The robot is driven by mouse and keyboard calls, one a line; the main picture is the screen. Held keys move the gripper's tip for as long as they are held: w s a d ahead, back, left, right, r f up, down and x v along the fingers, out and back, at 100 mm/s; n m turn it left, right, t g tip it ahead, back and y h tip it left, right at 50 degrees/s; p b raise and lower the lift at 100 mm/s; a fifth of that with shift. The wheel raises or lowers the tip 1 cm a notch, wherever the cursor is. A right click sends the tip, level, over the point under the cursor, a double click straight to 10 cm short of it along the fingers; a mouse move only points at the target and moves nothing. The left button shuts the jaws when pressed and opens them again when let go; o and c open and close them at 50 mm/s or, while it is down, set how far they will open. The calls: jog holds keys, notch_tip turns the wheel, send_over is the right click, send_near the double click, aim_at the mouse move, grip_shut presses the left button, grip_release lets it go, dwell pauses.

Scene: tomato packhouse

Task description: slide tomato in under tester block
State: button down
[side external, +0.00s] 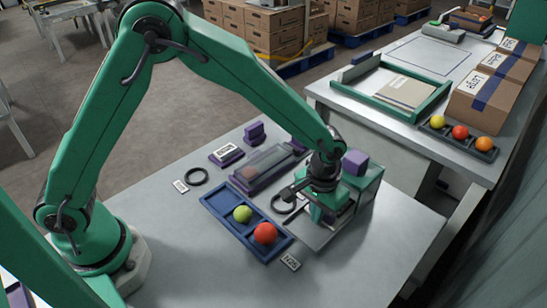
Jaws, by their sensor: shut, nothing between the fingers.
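A blue tray (216,203) on the near table holds a yellow-green tomato (243,214) and a red tomato (265,233); its left end is empty. A tester-like housing with green and clear sides (368,188) stands to the right, with a purple block (355,162) at its top. My gripper (325,217) is shut and empty, pointing down in front of this housing, right of the tray. My gripper and wrist hide part of the housing, so I cannot tell whether a tomato is under the block.
A clear-covered purple box (268,168) with a reddish round thing inside stands behind the tray. The table's front right is clear. Another table behind holds cartons (490,98) and a dark tray of tomatoes (459,132).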

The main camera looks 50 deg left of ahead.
jog(key=shift+w, duration=2.55)
dwell(0.8)
jog(key=shift+s, duration=0.2)
dwell(1.2)
jog(key=shift+r, duration=0.1)
jog(key=shift+r, duration=2.9)
jog(key=shift+r, duration=0.1)
